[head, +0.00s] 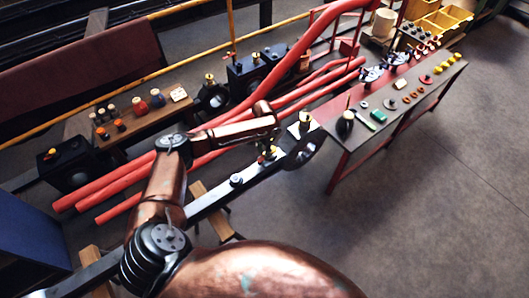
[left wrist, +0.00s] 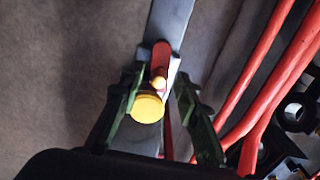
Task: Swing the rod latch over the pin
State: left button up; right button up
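A red latch piece (left wrist: 161,56) lies along a grey steel rod (left wrist: 170,18) in the left wrist view. A round yellow knob (left wrist: 148,108) and a smaller yellow-orange tip (left wrist: 158,83) are at its near end. I cannot tell for sure which of these is the pin. My left gripper (left wrist: 158,80) is open, its two green fingers on either side of the knob, with gaps visible. In the head view, my left gripper (head: 268,154) is above the rod (head: 215,202), partly covering small yellow parts there. My right gripper is not in view.
Red pipes (head: 120,182) run behind the rod. A bench (head: 340,152) with small parts and tools stands to the right. A wooden shelf (head: 150,118) with bottles is at the left. Open floor (head: 430,220) lies at the lower right.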

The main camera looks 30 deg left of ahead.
pick_arm(q)
jog(key=c, duration=0.7)
grip_shut()
jog(key=shift+r, duration=0.1)
jog(key=shift+d+r+m+p, duration=0.15)
jog(key=shift+d+m+p, duration=0.1)
jog(key=shift+m+p, duration=0.65)
jog(key=shift+p, duration=0.5)
jog(key=shift+f, duration=0.2)
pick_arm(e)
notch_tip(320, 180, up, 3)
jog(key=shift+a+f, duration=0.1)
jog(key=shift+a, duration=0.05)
